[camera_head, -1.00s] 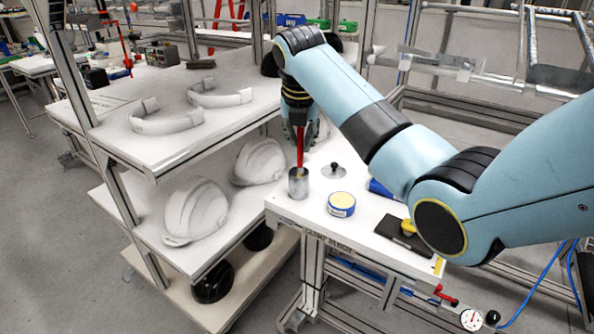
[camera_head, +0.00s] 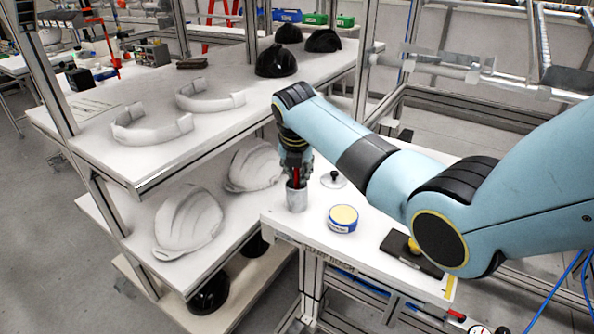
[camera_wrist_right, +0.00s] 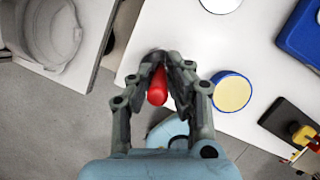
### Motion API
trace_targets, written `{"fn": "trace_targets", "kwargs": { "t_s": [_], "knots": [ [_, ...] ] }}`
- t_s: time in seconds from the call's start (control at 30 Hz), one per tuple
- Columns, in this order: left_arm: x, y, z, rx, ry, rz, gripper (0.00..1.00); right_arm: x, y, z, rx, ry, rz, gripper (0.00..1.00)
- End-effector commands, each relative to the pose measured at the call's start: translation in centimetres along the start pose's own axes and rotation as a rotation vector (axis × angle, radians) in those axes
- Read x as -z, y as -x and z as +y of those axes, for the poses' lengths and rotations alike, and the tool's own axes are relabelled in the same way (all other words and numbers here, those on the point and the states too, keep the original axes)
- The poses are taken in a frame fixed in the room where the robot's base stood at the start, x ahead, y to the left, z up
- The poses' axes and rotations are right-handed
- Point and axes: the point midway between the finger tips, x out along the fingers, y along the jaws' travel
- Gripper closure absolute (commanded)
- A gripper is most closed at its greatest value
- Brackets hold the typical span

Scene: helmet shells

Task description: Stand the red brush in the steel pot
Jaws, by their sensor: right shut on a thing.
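The steel pot (camera_head: 297,198) stands upright near the left edge of the white table. My right gripper (camera_head: 296,178) is shut on the red brush (camera_head: 296,173), just above the pot's mouth. Only a short piece of red shows between the fingers. The brush's lower end is hidden, apparently inside the pot. In the right wrist view, the red brush (camera_wrist_right: 157,86) lies between the fingertips of my right gripper (camera_wrist_right: 160,62). I cannot make out the pot there. My left gripper is not in view.
On the table (camera_head: 283,222), a blue tin with a yellow top (camera_head: 342,218) stands right of the pot, a knobbed lid (camera_head: 334,180) lies behind, and a black float with a yellow handle (camera_head: 413,250) lies further right. Shelves with white helmet shells (camera_head: 190,222) stand left.

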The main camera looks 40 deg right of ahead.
Motion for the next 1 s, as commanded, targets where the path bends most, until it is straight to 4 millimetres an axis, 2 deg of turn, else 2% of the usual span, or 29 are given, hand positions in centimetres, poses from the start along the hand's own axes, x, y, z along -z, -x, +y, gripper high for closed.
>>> {"fn": "trace_targets", "kwargs": {
  "t_s": [0.3,0.33,0.5,0.83,1.0],
  "knots": [
    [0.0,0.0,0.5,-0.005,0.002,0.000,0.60,0.1,-0.2,0.0,0.000,0.000,-0.001,1.00],
    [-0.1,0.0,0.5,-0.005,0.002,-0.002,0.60,0.0,-0.2,0.0,-0.001,0.000,-0.001,0.83],
    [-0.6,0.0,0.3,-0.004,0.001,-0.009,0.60,0.0,-0.2,0.0,-0.001,0.000,-0.001,0.63],
    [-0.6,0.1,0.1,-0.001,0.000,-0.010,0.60,-0.1,0.3,0.0,-0.001,-0.001,-0.002,0.63],
    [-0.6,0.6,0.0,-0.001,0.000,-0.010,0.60,-0.2,3.1,0.1,-0.004,-0.001,-0.004,0.63]
  ]
}}
